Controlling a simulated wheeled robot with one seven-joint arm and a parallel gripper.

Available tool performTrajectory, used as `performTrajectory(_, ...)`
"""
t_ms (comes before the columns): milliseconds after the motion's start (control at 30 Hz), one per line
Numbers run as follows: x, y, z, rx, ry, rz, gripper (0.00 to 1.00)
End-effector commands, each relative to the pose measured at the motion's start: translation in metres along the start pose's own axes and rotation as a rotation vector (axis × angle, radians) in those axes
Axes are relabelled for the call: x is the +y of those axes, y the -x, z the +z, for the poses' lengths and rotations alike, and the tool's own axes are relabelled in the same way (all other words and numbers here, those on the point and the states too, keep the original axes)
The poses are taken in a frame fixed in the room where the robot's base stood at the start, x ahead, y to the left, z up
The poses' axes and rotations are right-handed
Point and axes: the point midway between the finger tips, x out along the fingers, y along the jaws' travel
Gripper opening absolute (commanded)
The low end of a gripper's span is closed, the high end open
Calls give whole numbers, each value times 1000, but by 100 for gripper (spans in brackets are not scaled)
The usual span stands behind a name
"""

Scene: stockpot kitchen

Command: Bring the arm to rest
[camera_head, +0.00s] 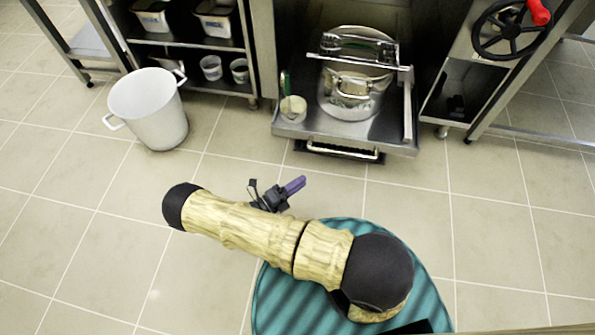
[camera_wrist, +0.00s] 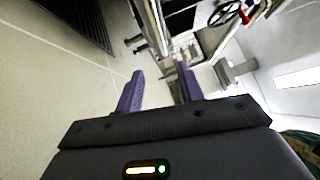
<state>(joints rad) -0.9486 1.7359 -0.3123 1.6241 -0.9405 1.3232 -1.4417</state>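My arm is bent low over my teal base in the head view, with its yellow, wood-patterned links reaching left. My gripper (camera_head: 279,195) shows just beyond the links, small and partly hidden by them, above the bare floor. In the wrist view my gripper (camera_wrist: 160,88) shows two purple fingers standing apart with a gap between them. Nothing is between the fingers. It touches nothing that I can see.
A white pot (camera_head: 160,118) stands on the floor at left. A pulled-out steel shelf (camera_head: 300,131) holds a lidded stockpot (camera_head: 350,92) and a small cup (camera_head: 293,108). A black handwheel (camera_head: 508,30) with a red knob is at upper right. Tiled floor is clear between.

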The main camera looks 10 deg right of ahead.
Motion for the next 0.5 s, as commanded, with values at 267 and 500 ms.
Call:
performTrajectory(267, -1, -1, 0, 3, -2, 1, 38)
performTrajectory(500, -33, -8, 0, 150, -124, 75, 38)
